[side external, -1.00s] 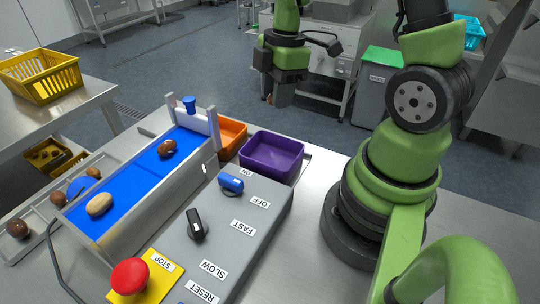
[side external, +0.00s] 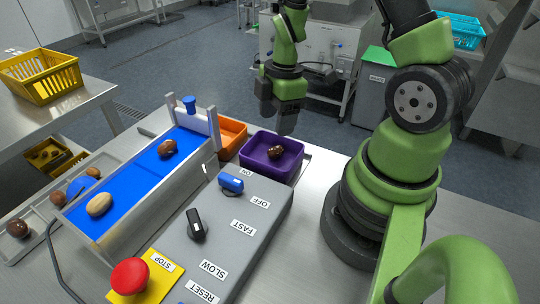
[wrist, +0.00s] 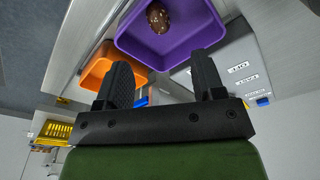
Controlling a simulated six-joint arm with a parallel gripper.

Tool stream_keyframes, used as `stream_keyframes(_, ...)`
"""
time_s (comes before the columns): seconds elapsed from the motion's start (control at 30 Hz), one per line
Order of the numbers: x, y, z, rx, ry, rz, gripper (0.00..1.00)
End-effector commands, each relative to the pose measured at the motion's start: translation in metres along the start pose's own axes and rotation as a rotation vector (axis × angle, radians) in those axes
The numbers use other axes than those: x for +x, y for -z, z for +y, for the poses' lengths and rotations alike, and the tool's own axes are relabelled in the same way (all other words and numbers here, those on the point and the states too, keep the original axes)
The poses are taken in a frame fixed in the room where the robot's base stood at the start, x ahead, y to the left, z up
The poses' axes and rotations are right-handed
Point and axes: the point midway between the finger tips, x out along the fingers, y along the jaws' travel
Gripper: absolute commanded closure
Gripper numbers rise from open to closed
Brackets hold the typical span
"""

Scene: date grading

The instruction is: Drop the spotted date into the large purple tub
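The spotted date (side external: 275,152) is dark brown with pale spots and lies inside the large purple tub (side external: 289,167). In the wrist view the spotted date (wrist: 158,18) rests on the floor of the purple tub (wrist: 185,48), near its wall. My gripper (side external: 283,118) is above the tub, apart from it and from the date. In the wrist view my gripper (wrist: 162,75) has its two fingers spread wide with nothing between them.
An orange tub (side external: 231,137) stands left of the purple one. The blue conveyor (side external: 130,180) carries a brown date (side external: 167,148) and a tan one (side external: 100,204). A grey control box (side external: 245,225) with knobs and a red stop button (side external: 129,276) stands in front.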

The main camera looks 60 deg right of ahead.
Motion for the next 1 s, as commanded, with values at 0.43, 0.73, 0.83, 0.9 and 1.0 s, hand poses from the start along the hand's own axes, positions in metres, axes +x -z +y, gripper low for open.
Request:
stream_keyframes(0.43, -0.014, 0.001, 0.001, -0.001, -0.006, 0.005, 0.37)
stream_keyframes(0.73, -0.069, 0.000, 0.002, -0.001, -0.009, 0.002, 0.37)
stream_keyframes(0.83, -0.084, 0.000, 0.001, 0.000, -0.007, 0.001, 0.37)
stream_keyframes(0.9, -0.091, 0.000, 0.001, 0.001, -0.005, 0.001, 0.37)
stream_keyframes(1.0, -0.097, 0.000, 0.001, 0.001, -0.003, 0.000, 0.37)
